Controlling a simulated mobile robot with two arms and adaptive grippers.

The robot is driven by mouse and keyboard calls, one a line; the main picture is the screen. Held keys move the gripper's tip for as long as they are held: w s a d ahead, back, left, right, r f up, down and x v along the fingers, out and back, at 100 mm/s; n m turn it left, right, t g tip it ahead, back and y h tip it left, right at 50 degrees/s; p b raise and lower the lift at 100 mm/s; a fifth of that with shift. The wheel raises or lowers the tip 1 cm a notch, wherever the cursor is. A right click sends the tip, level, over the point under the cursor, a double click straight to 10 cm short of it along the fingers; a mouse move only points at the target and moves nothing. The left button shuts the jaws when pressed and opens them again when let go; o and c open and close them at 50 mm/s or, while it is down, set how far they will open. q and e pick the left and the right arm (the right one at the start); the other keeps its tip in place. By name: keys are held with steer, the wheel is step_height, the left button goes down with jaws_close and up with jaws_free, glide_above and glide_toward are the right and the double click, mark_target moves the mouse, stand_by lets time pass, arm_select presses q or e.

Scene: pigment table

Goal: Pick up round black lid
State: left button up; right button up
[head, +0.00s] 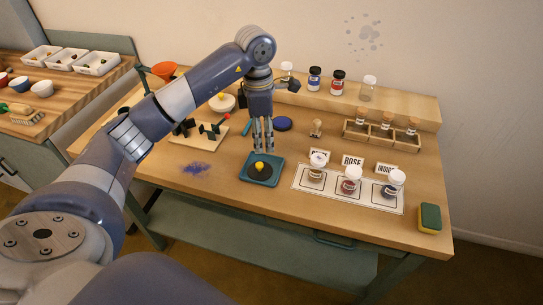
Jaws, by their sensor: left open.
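The round black lid (254,173) with a yellow knob (259,166) lies flat in a small teal tray (277,178) near the middle of the wooden table. My left gripper (263,149) points down just above and behind the knob. Its fingers are open, and no object shows between them. The lid appears clear of the fingers, though the exact height gap is hard to judge. My right gripper is not in view.
A white mat (330,195) with several labelled jars lies right of the tray. A green-yellow sponge (429,218) sits at the right front corner. A dark blue disc (284,124) lies behind the gripper. Blue powder (196,168) is spilled to the left.

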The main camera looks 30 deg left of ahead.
arm_select(q)
steer(key=a, duration=0.1)
steer(key=p, duration=0.1)
glide_above(260, 164)
steer(key=shift+y, duration=0.3)
steer(key=f, duration=0.4)
steer(key=shift+s+f, duration=0.2)
steer(key=shift+f, duration=0.3)
step_height(260, 164, down, 4)
steer(key=shift+f+p, duration=0.1)
steer(key=shift+p, duration=1.1)
steer(key=shift+w+f, duration=0.1)
steer(key=shift+f, duration=0.2)
steer(key=shift+c, duration=1.1)
jaws_close()
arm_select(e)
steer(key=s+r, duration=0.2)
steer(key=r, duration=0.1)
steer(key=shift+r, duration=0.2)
